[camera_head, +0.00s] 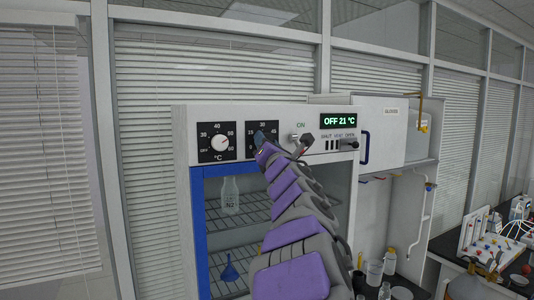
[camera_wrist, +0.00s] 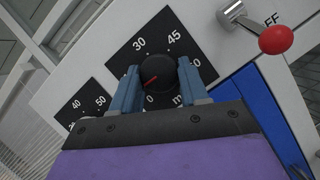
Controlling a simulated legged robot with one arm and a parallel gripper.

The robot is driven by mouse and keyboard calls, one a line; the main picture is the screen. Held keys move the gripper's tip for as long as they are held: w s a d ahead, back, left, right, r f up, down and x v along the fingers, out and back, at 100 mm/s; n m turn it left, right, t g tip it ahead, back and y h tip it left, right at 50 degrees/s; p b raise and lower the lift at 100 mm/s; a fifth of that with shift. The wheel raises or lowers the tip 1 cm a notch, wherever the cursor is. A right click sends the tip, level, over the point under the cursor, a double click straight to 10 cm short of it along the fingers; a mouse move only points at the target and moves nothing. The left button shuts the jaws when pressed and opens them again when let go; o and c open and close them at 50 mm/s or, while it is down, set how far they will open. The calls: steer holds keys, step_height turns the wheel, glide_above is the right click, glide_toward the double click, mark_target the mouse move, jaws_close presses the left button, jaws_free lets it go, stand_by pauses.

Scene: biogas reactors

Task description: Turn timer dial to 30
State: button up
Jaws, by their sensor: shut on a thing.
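The timer dial (camera_wrist: 159,75) is a round black knob with a red pointer line, on a black square plate with white numbers. In the wrist view the red line points to the lower left, between the 0 below and the area hidden by the left finger. The 30 and 45 show above the knob. My gripper (camera_wrist: 157,82) has its blue-grey fingers on either side of the knob, shut on it. In the head view the timer plate (camera_head: 250,128) is at the top of the incubator front, and my gripper (camera_head: 264,140) covers the knob.
The temperature dial (camera_head: 219,142) is just left of the timer. A lever switch (camera_head: 307,139) is to the right, showing a red ball end (camera_wrist: 276,40) in the wrist view. The display (camera_head: 338,120) reads OFF 21 °C. A bottle (camera_head: 230,196) stands inside the incubator.

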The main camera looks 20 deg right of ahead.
steer(key=m+h, duration=0.1)
steer(key=m, duration=0.2)
steer(key=m+g+p, duration=0.1)
steer(key=m, duration=0.2)
steer(key=shift+a+r+g+h+p, duration=0.2)
steer(key=shift+g+h+p, duration=0.1)
steer(key=shift+h, duration=0.1)
steer(key=m+g+p, duration=0.1)
steer(key=m, duration=0.1)
steer(key=m+g+p, duration=0.1)
steer(key=m+p, duration=0.1)
steer(key=m, duration=0.1)
steer(key=shift+r+h+p, duration=0.15)
steer(key=shift+h+p, duration=0.15)
steer(key=shift+h, duration=0.1)
steer(key=shift+f+m+g+y+p, duration=0.1)
steer(key=shift+m+g+y+p, duration=0.45)
steer(key=shift+m+p, duration=1.15)
steer(key=shift+f+m+g+y+p, duration=0.1)
steer(key=shift+m+g+y+p, duration=0.15)
steer(key=shift+m+g+p, duration=1.4)
steer(key=shift+d+f+m+t+b, duration=0.1)
steer(key=shift+m+t+b, duration=0.35)
steer(key=shift+m+t, duration=0.25)
steer(key=o, duration=1)
steer(key=shift+d, duration=0.1)
steer(key=shift+o, duration=0.2)
steer(key=shift+r, duration=0.2)
